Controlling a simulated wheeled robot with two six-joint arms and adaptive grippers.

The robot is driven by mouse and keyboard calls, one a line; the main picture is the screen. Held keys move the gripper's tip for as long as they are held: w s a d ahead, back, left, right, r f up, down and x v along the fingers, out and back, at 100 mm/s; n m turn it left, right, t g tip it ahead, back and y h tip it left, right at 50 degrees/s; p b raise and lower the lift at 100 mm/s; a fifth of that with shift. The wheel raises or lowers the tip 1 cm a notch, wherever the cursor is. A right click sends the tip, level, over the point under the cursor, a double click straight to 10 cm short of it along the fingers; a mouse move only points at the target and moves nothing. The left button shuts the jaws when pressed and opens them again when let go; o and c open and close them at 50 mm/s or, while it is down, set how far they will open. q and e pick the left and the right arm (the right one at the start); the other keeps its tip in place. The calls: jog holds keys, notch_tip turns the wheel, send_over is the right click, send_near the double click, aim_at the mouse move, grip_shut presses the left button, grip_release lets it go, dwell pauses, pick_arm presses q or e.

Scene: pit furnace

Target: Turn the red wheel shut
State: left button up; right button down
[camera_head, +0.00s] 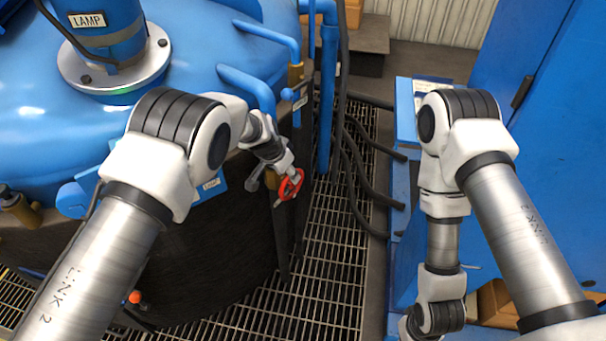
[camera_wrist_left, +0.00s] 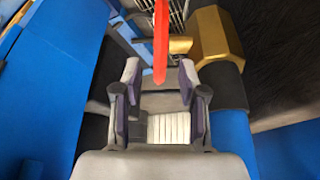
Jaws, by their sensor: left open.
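In the left wrist view the red wheel (camera_wrist_left: 160,42) shows edge-on as a narrow upright strip. Its lower end reaches the gap between the fingertips of my left gripper (camera_wrist_left: 159,78). The left gripper (camera_head: 287,170) is open, with one finger on each side of that strip; I cannot tell whether they touch it. A brass fitting (camera_wrist_left: 217,38) is right of the wheel. My right arm shows, but its gripper is out of frame.
The blue furnace lid (camera_head: 200,45) and blue pipes (camera_head: 328,95) crowd around the left arm. A blue cabinet (camera_head: 560,130) stands on the right. Dark hoses (camera_head: 362,190) run over the metal floor grating (camera_head: 335,255) between furnace and cabinet.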

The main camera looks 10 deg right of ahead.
aim_at(292, 184)
pick_arm(q)
jog(key=b+x, duration=0.2)
jog(key=x, duration=0.1)
jog(key=b+x, duration=0.1)
jog(key=x, duration=0.1)
jog(key=shift+s+a+f+b, duration=0.2)
jog(key=shift+s+a+b, duration=0.05)
jog(key=shift+s+b, duration=0.1)
jog(key=shift+w+d+f, duration=0.25)
jog(key=shift+w+f, duration=0.05)
jog(key=shift+f, duration=0.2)
jog(key=shift+w+d+f, duration=0.2)
jog(key=shift+w+f, duration=0.1)
jog(key=shift+f, duration=0.2)
jog(key=shift+s+a+r, duration=0.1)
jog(key=shift+s+r, duration=0.05)
grip_shut()
